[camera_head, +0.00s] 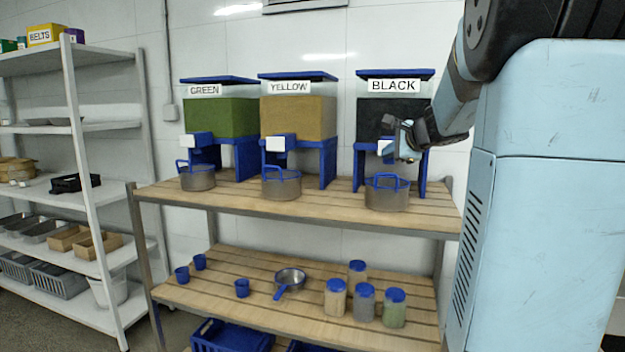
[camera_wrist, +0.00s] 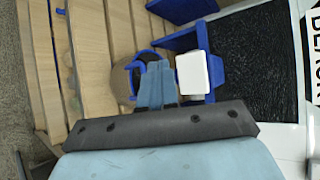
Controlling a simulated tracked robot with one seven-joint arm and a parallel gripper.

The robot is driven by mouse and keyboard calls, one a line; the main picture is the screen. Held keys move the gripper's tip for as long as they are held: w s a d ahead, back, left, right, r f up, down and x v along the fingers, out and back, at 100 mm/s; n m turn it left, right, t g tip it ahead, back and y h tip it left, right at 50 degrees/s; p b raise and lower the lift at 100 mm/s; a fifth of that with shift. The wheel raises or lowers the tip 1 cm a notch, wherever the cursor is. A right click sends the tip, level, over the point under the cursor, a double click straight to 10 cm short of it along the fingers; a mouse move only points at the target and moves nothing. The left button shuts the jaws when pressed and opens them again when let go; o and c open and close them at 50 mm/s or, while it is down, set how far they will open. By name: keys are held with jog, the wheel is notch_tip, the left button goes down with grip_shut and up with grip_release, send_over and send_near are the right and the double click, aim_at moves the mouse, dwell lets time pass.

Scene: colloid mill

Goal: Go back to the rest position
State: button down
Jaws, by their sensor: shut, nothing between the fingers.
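My gripper (camera_head: 404,146) is in front of the black dispenser, near its blue spout and white lever plate. In the wrist view my gripper (camera_wrist: 156,84) shows its two light-blue fingers together, with nothing held. The white lever plate (camera_wrist: 193,73) lies just beside the fingertips; I cannot tell whether they touch. The black dispenser (camera_head: 385,108) carries a BLACK label and stands on blue legs. A metal pot with a blue handle (camera_head: 387,194) stands below its spout, and the pot also shows in the wrist view (camera_wrist: 121,82), partly behind the fingers.
The green dispenser (camera_head: 222,117) and yellow dispenser (camera_head: 298,118) stand to the left, each with a pot below. The wooden table (camera_head: 330,209) has a lower shelf with jars, cups and a pan (camera_head: 290,278). A white shelving rack (camera_head: 85,150) stands at the left.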

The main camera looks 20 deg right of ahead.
jog(key=s+a+f+n+g+y, duration=0.1)
jog(key=s+a+f+n+g, duration=0.1)
jog(key=s+a+n, duration=0.55)
jog(key=s+a+f+n+g+y, duration=0.1)
jog(key=s+a+f+n+g, duration=0.3)
jog(key=a, duration=0.6)
jog(key=s+a+f+n+h, duration=0.1)
jog(key=s+a+f+n, duration=0.1)
jog(key=s, duration=0.8)
jog(key=s+a+f+n+g+h, duration=0.1)
jog(key=s+f+n, duration=0.4)
jog(key=s, duration=0.5)
jog(key=shift+s+a+n+h, duration=0.2)
jog(key=shift+a+n+h, duration=0.45)
jog(key=shift+n, duration=0.4)
jog(key=shift+d, duration=0.1)
